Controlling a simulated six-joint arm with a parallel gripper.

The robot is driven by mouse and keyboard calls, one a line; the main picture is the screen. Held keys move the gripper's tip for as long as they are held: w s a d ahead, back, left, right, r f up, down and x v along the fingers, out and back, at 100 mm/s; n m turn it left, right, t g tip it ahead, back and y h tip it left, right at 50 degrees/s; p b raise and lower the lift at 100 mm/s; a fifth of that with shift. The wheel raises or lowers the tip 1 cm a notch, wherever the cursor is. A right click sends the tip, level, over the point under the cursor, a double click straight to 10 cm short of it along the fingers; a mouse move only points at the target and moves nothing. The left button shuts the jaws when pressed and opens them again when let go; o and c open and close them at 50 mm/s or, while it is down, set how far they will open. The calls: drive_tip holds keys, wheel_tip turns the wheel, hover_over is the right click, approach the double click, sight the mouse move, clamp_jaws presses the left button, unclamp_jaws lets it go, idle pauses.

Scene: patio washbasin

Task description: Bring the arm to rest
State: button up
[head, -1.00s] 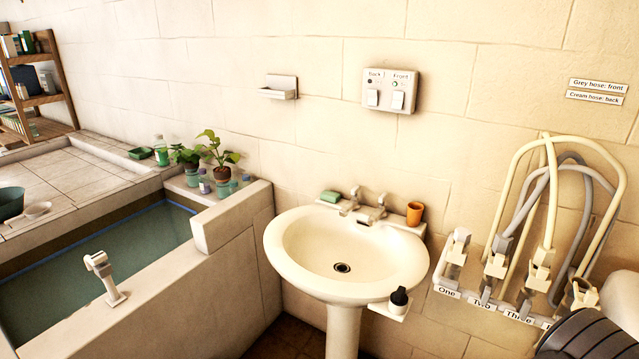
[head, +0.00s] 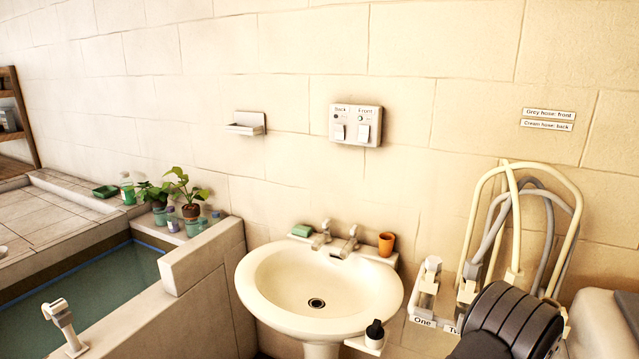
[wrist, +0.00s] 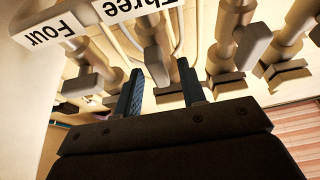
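My gripper (wrist: 160,80) shows in the wrist view, its two dark blue fingers apart with a clear gap. Nothing is seen gripped; a grey valve handle (wrist: 157,66) shows beyond the gap, and I cannot tell whether the fingers touch it. The rack of valves hangs just past the fingers, with labels Three (wrist: 150,4) and Four (wrist: 45,32) upside down. In the head view, my dark ribbed arm covers part of the rack at lower right, and the gripper itself is hidden there. Label One (head: 422,321) is clear.
A cream washbasin (head: 255,290) stands left of my arm, with an orange cup (head: 386,244) and green soap (head: 301,231). Cream and grey hoses (head: 545,215) loop above the rack. A switch box (head: 356,125) is on the wall. A water tank (head: 110,290) lies left.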

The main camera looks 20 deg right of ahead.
drive_tip(key=shift+w+d+r, duration=0.25)
drive_tip(key=shift+w+d, duration=0.2)
drive_tip(key=shift+s, duration=0.1)
